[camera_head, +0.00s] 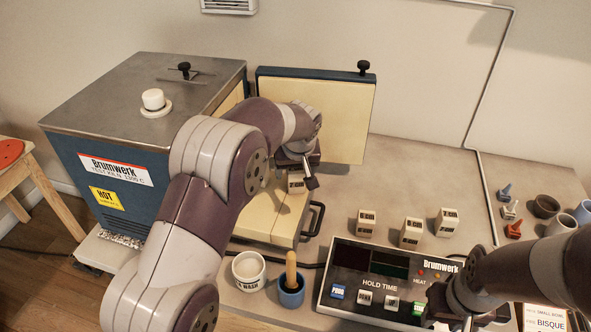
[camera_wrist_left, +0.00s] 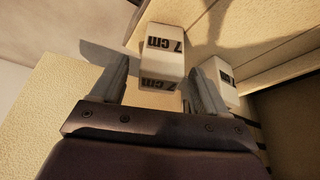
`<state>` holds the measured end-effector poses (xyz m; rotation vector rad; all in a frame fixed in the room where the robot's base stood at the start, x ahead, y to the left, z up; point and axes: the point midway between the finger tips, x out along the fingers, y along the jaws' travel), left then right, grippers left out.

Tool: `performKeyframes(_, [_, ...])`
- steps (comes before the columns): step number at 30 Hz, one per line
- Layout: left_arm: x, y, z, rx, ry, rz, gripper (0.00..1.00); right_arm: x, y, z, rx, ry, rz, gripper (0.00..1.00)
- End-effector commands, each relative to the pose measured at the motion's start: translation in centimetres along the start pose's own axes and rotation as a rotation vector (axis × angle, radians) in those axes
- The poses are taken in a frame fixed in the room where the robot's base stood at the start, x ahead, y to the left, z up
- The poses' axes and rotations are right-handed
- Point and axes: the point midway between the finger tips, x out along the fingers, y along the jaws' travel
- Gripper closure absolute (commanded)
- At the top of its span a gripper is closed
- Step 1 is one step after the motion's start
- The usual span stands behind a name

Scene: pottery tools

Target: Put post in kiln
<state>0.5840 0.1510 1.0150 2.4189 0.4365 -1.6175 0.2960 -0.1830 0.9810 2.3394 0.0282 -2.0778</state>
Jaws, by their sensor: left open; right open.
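A pale post (camera_head: 297,183) stands on a cream slab in front of the kiln (camera_head: 120,120). My left gripper (camera_head: 300,172) is over this post and open. In the left wrist view, a post marked 7 cm (camera_wrist_left: 165,45) shows between and beyond the open fingers of my left gripper (camera_wrist_left: 158,88); I cannot tell whether they touch it. A second 7 cm post (camera_wrist_left: 220,75) is just right of the right finger. Several more posts (camera_head: 411,232) stand on the table. My right gripper (camera_head: 466,318) is low at the right, by the control box, and open; its fingers are partly hidden.
A cream-lined panel with a blue edge (camera_head: 345,115) stands upright behind my left arm. The cream slab (camera_head: 265,222) has a black handle (camera_head: 315,218). A control box (camera_head: 350,285), white cup (camera_head: 248,270) and blue cup (camera_head: 291,291) are in front.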

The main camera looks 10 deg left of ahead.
Motion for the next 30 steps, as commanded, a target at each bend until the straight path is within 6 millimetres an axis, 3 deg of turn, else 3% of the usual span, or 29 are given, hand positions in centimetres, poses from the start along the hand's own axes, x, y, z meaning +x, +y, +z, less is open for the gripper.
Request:
performKeyframes(9, [-8.1,0.1,0.0,-0.001,0.006,0.004,0.25,0.7,0.0,0.1,0.000,-0.001,0.000,0.57])
performKeyframes(13, [-10.5,0.0,0.0,0.000,0.004,0.002,0.25,0.5,0.0,0.1,0.000,-0.001,0.000,0.57])
performKeyframes(18, [-11.4,0.0,0.1,0.001,0.001,0.001,0.25,0.5,0.0,0.1,0.000,-0.001,0.000,0.57])
performKeyframes(30, [-11.4,0.0,0.0,0.000,0.001,0.001,0.25,0.5,0.0,0.1,0.000,-0.001,0.000,0.57])
